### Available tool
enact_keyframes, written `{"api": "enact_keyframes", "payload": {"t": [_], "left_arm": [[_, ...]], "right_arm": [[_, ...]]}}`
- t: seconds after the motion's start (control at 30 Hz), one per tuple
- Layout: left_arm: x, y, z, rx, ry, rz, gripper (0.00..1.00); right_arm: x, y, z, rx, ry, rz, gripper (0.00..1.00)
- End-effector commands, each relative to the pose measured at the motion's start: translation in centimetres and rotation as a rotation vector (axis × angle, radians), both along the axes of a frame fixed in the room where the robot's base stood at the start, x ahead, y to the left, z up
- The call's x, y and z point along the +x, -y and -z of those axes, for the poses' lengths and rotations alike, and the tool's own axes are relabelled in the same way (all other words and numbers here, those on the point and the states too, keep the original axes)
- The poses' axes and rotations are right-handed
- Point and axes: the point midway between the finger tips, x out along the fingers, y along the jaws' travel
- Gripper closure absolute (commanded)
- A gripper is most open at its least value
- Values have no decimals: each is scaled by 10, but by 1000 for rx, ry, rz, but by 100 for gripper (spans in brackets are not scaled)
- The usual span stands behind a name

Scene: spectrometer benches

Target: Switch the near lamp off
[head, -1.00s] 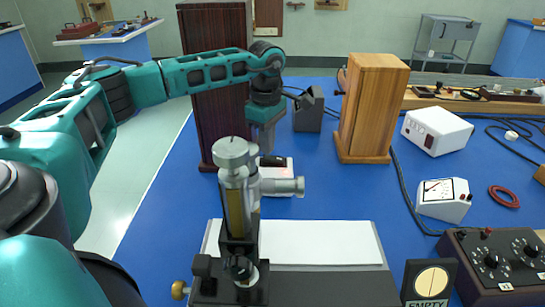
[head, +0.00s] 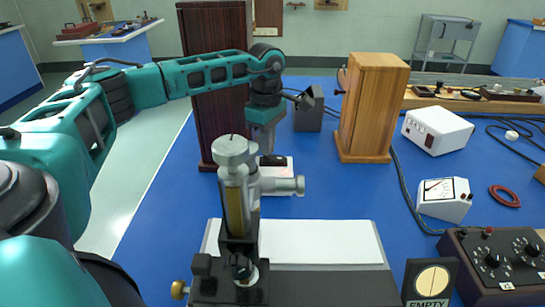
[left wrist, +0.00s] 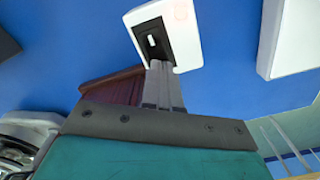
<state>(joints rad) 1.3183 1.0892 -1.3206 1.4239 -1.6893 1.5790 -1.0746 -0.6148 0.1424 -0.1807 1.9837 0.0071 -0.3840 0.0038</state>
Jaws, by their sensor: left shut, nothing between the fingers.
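A white box with a black rocker switch lies on the blue bench, seen in the head view (head: 280,187) and the left wrist view (left wrist: 186,52). A pale orange square marks its top beside the switch. My left gripper (left wrist: 163,72) is shut and empty, its fingertips close to the lower edge of the switch; I cannot tell whether they touch. In the head view the gripper (head: 262,140) is above the box, its lower part partly hidden by a metal instrument. I cannot tell which housing is the near lamp. My right gripper is not in view.
The upright metal instrument (head: 236,195) stands just in front of the switch box. A dark wooden housing (head: 208,100) and a light wooden housing (head: 372,110) stand behind. A white meter (head: 445,199) and a dark control box (head: 500,262) are at right.

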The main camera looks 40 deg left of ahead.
Motion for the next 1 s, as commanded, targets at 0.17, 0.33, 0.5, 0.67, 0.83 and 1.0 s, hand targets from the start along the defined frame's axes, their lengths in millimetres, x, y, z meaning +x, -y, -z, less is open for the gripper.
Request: {"api": "enact_keyframes", "payload": {"t": [0.17,0.33,0.5,0.67,0.83,1.0], "left_arm": [[0,0,3,0,0,0,100],[0,0,6,0,0,0,100],[0,0,8,0,0,0,100],[0,0,11,0,0,0,100],[0,0,13,0,0,0,100],[0,0,16,0,-1,0,100]], "right_arm": [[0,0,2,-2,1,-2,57],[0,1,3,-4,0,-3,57],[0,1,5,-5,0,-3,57],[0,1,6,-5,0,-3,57],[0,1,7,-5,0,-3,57],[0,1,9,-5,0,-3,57]]}}
